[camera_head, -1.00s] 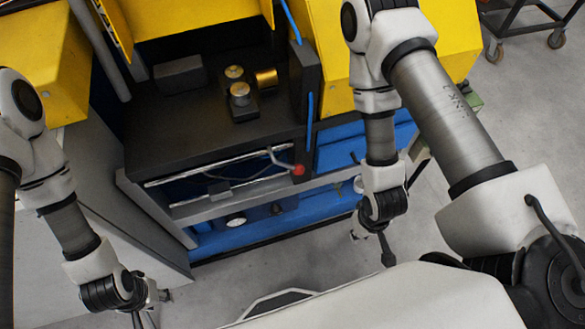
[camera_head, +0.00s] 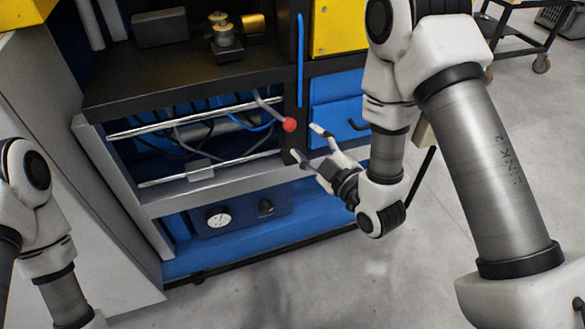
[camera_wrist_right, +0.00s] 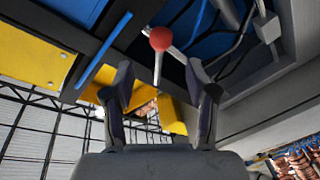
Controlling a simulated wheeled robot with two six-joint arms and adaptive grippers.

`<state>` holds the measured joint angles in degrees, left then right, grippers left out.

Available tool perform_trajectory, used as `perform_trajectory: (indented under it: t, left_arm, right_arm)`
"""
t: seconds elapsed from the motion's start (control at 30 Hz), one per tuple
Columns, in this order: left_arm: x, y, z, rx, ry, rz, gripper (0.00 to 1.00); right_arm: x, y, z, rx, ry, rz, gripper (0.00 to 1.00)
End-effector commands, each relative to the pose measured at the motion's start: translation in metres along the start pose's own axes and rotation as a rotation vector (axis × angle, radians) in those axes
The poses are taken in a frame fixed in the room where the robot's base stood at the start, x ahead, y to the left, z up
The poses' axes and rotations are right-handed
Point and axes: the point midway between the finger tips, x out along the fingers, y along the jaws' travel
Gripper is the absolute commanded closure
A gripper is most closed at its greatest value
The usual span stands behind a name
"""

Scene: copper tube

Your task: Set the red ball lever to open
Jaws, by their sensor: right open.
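The red ball (camera_head: 290,125) sits on the end of a thin grey lever (camera_head: 266,104) at the right end of the machine's open front bay. In the right wrist view the red ball (camera_wrist_right: 160,39) is ahead of the fingertips, with its rod (camera_wrist_right: 157,70) below it in the picture. My right gripper (camera_head: 305,141) is open and empty, just right of and below the ball in the head view, its fingers pointing toward it. In the right wrist view the right gripper (camera_wrist_right: 159,75) has the rod showing between its fingers. My left gripper is outside the head view.
The open bay holds blue and grey cables (camera_head: 205,130) behind metal rails (camera_head: 210,174). A blue drawer (camera_head: 338,107) lies to the right. Bare floor (camera_head: 400,285) lies in front; a wheeled cart (camera_head: 510,35) stands far right.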

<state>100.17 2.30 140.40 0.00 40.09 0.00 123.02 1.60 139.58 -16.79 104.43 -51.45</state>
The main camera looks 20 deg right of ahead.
Motion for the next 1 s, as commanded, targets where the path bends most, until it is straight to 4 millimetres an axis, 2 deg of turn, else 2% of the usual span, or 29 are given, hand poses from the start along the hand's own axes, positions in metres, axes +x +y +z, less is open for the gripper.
perform_trajectory:
  t: [0.03, 0.07, 0.23, 0.5, 0.6, 0.87, 0.97, 1.0]
  left_arm:
    - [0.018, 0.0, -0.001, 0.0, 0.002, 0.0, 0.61]
    - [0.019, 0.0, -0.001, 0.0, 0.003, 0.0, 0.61]
    - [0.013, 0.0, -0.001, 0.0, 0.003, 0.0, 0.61]
    - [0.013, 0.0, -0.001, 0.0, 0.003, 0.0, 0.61]
    - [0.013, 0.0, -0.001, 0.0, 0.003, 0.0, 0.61]
    - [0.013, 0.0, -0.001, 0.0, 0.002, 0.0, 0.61]
    - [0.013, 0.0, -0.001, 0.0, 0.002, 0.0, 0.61]
    - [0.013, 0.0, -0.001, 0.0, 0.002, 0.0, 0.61]
  right_arm:
    - [0.002, -0.008, 0.008, -0.004, 0.01, 0.011, 0.43]
    - [0.003, -0.006, 0.007, -0.005, 0.014, 0.014, 0.43]
    - [0.016, -0.001, 0.001, -0.009, 0.02, 0.018, 0.43]
    - [0.067, 0.0, 0.001, -0.007, 0.018, 0.017, 0.43]
    - [0.078, 0.0, 0.001, -0.006, 0.016, 0.018, 0.43]
    - [0.082, 0.0, 0.002, -0.005, 0.014, 0.016, 0.43]
    - [0.081, 0.0, 0.002, -0.005, 0.014, 0.016, 0.75]
    - [0.081, 0.0, 0.002, -0.005, 0.014, 0.016, 0.89]
